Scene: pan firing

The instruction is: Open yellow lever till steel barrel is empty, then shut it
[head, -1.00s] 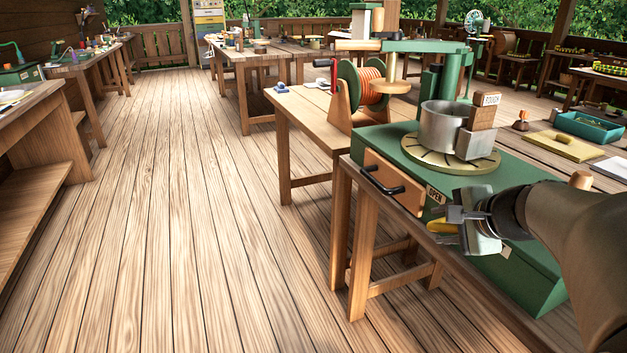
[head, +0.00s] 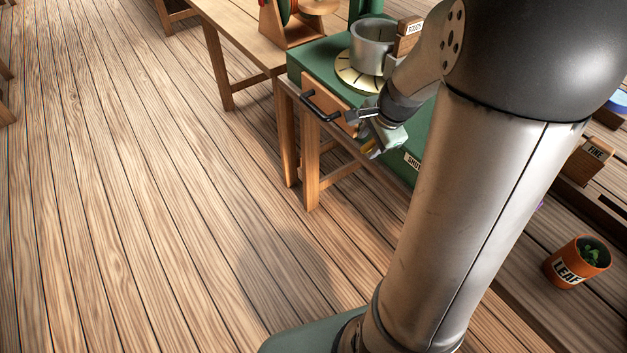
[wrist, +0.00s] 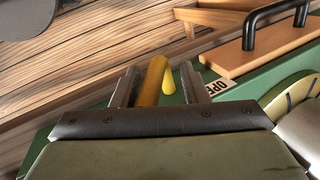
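The yellow lever (wrist: 152,80) shows in the wrist view between the two fingers of my gripper (wrist: 158,88). The fingers stand apart. The lever is close to the left finger, with a gap on its right. In the head view, my gripper (head: 364,128) is at the front of the green bench unit, with a bit of the yellow lever (head: 368,146) beside it. The steel barrel (head: 368,46) stands on a pale round plate on that unit; its inside is hidden. An OPEN label (wrist: 217,87) is right of the lever. A SHUT label (head: 412,160) shows in the head view.
A wooden drawer front with a black handle (head: 322,108) is just left of my gripper. A block marked ROUGH (head: 408,38) is at the barrel's right. An orange LEAF pot (head: 567,268) stands at the right. The floor at left is clear.

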